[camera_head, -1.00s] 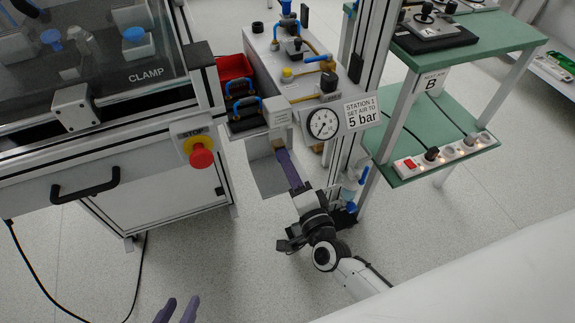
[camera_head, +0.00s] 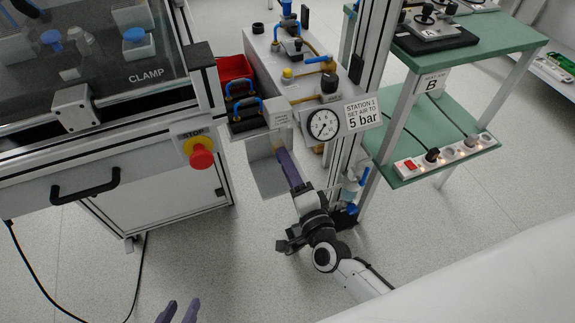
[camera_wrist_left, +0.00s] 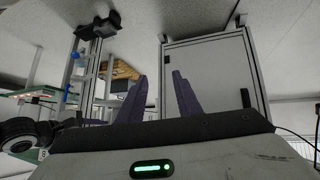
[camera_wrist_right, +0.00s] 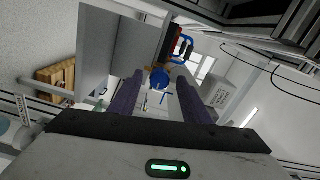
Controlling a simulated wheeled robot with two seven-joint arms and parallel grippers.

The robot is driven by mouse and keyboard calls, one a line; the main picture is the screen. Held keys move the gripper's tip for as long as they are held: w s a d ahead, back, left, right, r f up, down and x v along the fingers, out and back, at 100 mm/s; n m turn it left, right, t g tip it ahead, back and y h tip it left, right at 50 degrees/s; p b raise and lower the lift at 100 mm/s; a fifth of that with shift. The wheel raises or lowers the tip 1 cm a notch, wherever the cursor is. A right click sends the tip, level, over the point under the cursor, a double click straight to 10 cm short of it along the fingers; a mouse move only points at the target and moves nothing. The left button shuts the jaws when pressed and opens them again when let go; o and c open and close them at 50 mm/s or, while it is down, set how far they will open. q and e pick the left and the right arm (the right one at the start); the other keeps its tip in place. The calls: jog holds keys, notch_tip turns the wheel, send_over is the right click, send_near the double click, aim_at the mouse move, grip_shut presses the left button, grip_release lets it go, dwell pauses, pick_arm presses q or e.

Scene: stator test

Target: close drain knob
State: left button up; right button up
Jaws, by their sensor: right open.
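A round blue knob (camera_wrist_right: 160,78), likely the drain knob, shows in the right wrist view just beyond and between my right fingertips. I cannot tell whether they touch it. My right gripper (camera_head: 279,152) is open, its purple fingers reaching up beneath the front of the gauge station, beside a grey sheet panel (camera_head: 265,180). In the head view I cannot make out the knob near these fingers. A round pressure gauge (camera_head: 323,124) sits to their upper right. My left gripper (camera_head: 181,308) is open and empty at the bottom of the head view, away from the station.
A cabinet with a red stop button (camera_head: 201,158) and black handle (camera_head: 85,187) stands at the left. An aluminium post (camera_head: 371,60) and green shelf (camera_head: 440,150) with a power strip (camera_head: 447,155) stand right of my right arm. Floor between is clear.

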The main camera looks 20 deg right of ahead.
jog(key=shift+s, duration=0.15)
pick_arm(q)
jog(key=shift+a+r+p, duration=0.2)
jog(key=shift+r+p, duration=0.2)
jog(key=shift+p, duration=0.7)
pick_arm(e)
jog(key=s, duration=1)
jog(key=shift+d, duration=0.2)
pick_arm(q)
jog(key=shift+w+r, duration=0.1)
jog(key=shift+r, duration=0.05)
